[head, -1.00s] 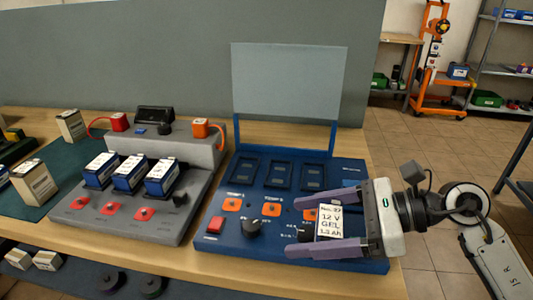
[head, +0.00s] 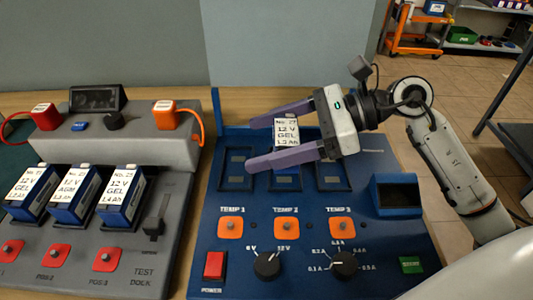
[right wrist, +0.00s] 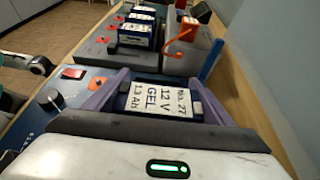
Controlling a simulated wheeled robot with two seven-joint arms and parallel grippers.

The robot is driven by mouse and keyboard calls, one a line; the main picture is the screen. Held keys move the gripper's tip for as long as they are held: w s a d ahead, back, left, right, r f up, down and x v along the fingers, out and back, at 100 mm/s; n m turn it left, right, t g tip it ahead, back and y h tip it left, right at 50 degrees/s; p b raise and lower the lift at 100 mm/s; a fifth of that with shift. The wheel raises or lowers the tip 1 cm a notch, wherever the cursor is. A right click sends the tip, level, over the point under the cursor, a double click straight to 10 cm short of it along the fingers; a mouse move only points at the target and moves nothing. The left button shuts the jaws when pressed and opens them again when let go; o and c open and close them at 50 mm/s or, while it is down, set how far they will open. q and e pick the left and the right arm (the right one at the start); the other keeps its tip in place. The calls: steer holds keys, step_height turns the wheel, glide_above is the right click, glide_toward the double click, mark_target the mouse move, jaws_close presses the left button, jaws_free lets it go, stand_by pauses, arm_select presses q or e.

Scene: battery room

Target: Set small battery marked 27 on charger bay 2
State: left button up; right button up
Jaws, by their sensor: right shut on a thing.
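The small battery marked 27 (head: 287,131) has a white label reading 12 V GEL 1.3 Ah. The right wrist view also shows this battery (right wrist: 160,99). My right gripper (head: 252,143) is shut on it, one purple finger on each side. The blue charger (head: 205,232) has three dark bays in a row. The battery appears over the middle bay, bay 2 (head: 286,182), partly covering it; the height between them is hard to tell. Bay 1 (head: 237,170) and bay 3 (head: 331,172) look empty. My left gripper is not in view.
The grey test dock (head: 160,185) stands left of the charger with three batteries (head: 75,190) in it. An orange cable clamp (head: 167,115) is behind them. The charger front has orange buttons, two knobs (head: 267,264) and a red power switch (head: 215,265). A tall panel rises behind.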

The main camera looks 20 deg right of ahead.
steer(key=shift+f, duration=2)
steer(key=shift+w, duration=0.1)
steer(key=shift+f+b, duration=0.25)
steer(key=shift+b, duration=0.1)
steer(key=o, duration=1.3)
steer(key=shift+o, duration=1.1)
